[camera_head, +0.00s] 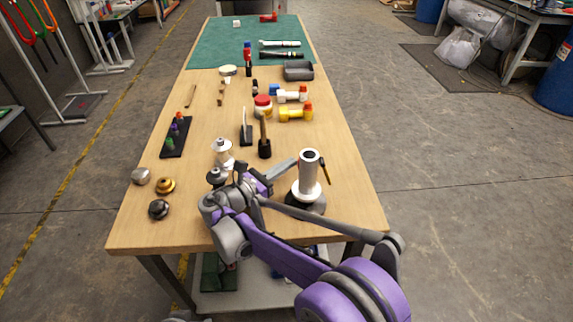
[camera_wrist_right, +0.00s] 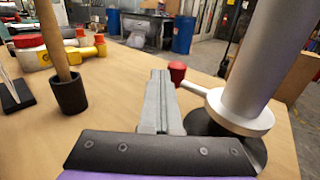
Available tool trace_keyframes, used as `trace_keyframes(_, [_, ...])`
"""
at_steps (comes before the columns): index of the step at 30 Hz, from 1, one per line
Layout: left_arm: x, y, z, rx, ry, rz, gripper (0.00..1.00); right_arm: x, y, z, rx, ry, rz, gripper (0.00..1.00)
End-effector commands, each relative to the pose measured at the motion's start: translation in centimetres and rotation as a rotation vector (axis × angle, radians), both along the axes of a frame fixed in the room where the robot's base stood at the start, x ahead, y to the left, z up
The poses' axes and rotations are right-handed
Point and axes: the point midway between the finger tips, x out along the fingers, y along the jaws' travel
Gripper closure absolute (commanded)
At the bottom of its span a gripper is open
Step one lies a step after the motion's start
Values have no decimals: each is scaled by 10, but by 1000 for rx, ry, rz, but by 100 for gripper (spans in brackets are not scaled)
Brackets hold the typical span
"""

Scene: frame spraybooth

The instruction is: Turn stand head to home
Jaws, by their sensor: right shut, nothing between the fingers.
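The stand (camera_head: 309,172) is a white upright cylinder with a hollow top and a wide collar on a dark round base, near the table's front right. My left gripper is out of view.
A dark cup with a wooden stick (camera_head: 264,148) stands behind the gripper. White-and-grey pieces (camera_head: 222,154) and metal knobs (camera_head: 165,185) lie to the left. Yellow (camera_head: 296,113) and red-white parts lie farther back. The table right of the stand is clear.

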Motion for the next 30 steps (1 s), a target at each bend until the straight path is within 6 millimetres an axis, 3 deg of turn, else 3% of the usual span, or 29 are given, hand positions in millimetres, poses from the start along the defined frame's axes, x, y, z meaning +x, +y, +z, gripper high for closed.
trace_keyframes(5, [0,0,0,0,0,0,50,-6,8,0,0,0,0,100])
trace_keyframes(18, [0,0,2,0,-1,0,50,-56,73,0,0,0,3,100])
trace_keyframes(30, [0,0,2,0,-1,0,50,-67,86,0,0,0,0,100])
